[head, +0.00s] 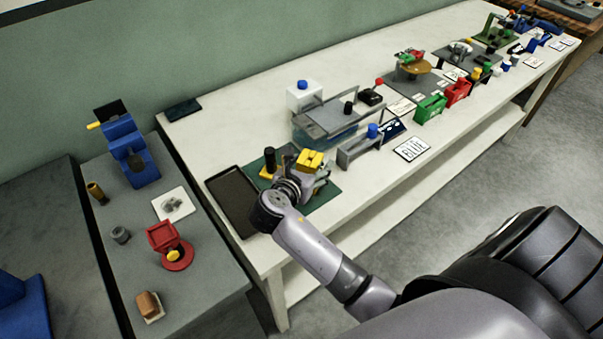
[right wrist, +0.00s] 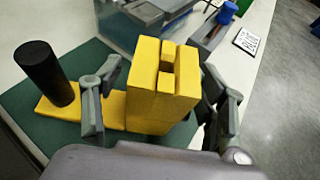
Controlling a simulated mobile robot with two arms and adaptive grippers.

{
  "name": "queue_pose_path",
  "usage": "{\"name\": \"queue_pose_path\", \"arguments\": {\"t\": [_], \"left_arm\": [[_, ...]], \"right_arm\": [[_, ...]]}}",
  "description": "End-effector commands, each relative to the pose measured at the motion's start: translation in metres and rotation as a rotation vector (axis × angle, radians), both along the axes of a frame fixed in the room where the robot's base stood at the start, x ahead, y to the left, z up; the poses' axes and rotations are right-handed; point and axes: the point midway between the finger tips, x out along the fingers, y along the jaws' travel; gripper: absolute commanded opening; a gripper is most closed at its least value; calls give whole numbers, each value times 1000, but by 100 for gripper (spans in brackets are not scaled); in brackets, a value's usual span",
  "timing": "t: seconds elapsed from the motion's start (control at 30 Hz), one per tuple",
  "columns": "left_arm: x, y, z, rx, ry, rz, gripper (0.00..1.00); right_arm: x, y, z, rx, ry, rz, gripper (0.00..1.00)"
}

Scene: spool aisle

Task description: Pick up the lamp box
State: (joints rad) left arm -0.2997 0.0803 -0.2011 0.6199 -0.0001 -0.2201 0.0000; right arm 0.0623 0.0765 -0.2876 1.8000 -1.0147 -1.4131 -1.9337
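No label marks a lamp box, and I cannot tell for certain which thing bears that name. A yellow block (right wrist: 160,82) with a slotted top stands on a green mat (right wrist: 88,148) in the right wrist view. It also shows in the head view (head: 309,160). My right gripper (right wrist: 160,112) is open, with one finger on each side of this block. A gap shows at the left finger; contact at the right finger cannot be told. The block's lower front is hidden by my gripper. My left gripper is in neither view.
A black cylinder (right wrist: 46,73) stands on a yellow base just left of the block. A dark tray (head: 233,200) lies left of the mat. A clear bin with a grey top (head: 333,117) stands behind. A grey holder (head: 358,149) is to the right.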

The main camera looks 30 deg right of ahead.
Motion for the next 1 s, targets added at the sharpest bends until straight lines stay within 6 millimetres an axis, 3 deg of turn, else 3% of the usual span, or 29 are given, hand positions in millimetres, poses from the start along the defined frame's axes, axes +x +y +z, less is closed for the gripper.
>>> {"name": "queue_pose_path", "arguments": {"t": [1.0], "left_arm": [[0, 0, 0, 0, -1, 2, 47]], "right_arm": [[0, 1, 0, 0, 0, 0, 0]]}}
